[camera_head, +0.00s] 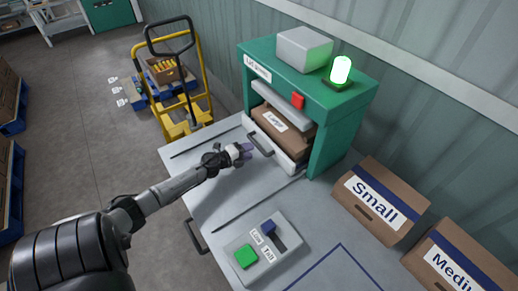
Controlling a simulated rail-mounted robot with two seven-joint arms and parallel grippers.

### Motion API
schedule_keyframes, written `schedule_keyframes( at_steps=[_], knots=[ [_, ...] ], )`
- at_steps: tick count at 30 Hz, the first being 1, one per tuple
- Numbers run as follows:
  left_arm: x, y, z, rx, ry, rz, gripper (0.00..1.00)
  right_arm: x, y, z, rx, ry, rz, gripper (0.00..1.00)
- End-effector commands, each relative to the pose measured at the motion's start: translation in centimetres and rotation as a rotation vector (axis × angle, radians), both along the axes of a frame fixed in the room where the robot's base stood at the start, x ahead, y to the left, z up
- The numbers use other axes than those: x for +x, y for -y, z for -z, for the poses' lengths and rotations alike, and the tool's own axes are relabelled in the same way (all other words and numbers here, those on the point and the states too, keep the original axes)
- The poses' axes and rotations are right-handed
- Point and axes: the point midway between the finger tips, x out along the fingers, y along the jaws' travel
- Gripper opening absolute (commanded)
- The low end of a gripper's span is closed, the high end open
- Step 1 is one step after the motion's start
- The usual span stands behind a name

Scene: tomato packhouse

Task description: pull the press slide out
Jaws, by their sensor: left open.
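The press is a green frame (331,131) at the top middle, with a grey block on top. Its light grey slide (287,163) sits low in the frame opening, with a dark bar handle (258,143) on its front. A brown carton labelled Large (293,138) lies on the slide, under the grey press plate (280,103). My left gripper (246,151) is open just in front of the handle, at its left. Whether its fingers touch the handle I cannot tell. My right gripper is out of view.
A lit green lamp (340,71) stands on the press. A control box (282,258) with a green button and a blue switch lies on the grey table (210,222). Small (397,185) and Medium (468,244) cartons are at the right. The tabletop before the slide is mostly clear.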

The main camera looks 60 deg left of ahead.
Motion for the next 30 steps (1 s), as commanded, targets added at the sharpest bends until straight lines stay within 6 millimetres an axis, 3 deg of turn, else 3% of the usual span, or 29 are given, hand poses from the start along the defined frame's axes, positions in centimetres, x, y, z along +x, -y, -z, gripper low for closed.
schedule_keyframes(
  at_steps=[6, 12, 27, 30],
  knots=[
    [3.1, -0.2, 0.6, 0.001, 0.002, -0.001, 0.43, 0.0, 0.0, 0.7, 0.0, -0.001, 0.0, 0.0],
    [4.7, -0.3, 1.0, -0.001, 0.002, -0.001, 0.43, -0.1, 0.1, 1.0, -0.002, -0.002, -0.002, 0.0],
    [5.4, -0.3, 1.1, 0.0, 0.0, 0.0, 0.43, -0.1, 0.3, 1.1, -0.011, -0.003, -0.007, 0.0],
    [5.4, -0.3, 1.1, 0.0, 0.0, 0.0, 0.35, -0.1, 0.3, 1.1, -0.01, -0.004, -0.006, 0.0]
  ],
)
